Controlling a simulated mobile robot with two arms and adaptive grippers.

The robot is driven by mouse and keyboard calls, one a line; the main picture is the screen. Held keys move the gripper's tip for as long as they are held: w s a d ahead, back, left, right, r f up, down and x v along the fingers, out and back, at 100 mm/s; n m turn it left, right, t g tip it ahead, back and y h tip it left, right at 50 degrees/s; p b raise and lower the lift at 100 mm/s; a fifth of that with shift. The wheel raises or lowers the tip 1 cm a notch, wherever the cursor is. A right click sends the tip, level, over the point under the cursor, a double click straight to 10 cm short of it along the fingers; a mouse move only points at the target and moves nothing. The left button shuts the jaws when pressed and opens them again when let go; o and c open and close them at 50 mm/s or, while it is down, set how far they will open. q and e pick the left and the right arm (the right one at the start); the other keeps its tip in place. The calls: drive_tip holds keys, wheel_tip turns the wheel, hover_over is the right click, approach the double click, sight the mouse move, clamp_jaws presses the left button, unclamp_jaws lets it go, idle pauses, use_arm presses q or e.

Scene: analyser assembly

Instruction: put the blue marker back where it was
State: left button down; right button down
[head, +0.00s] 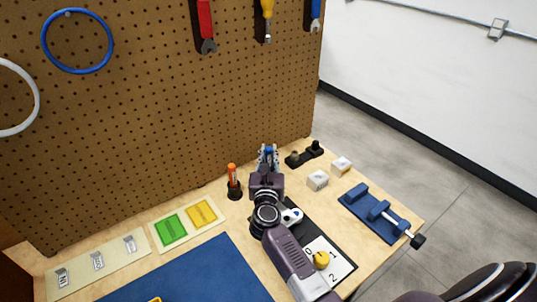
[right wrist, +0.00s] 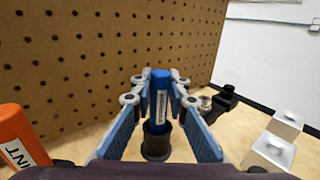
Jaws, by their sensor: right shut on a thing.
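The blue marker (right wrist: 161,98) is upright between the blue-padded fingers of my right gripper (right wrist: 160,100), which is shut on it. A black round holder (right wrist: 156,143) is directly below the marker in the right wrist view. The marker's lower end lines up with the holder's mouth, and I cannot tell how deep it sits. In the head view my right gripper (head: 268,155) is near the pegboard at the back of the table, and the arm hides the holder. My left gripper is not in view.
An orange marker (head: 232,175) stands in a black holder left of my right gripper. White blocks (head: 318,180), a dark fixture (head: 304,154) and a blue clamp (head: 372,213) are on the right. The pegboard (head: 150,130) rises close behind. A blue mat (head: 200,275) lies front left.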

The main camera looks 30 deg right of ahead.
drive_tip(key=c, duration=1.9)
unclamp_jaws()
drive_tip(key=shift+r, duration=0.2)
drive_tip(key=b+v, duration=0.1)
drive_tip(key=v, duration=1.1)
drive_tip(key=shift+a, duration=0.1)
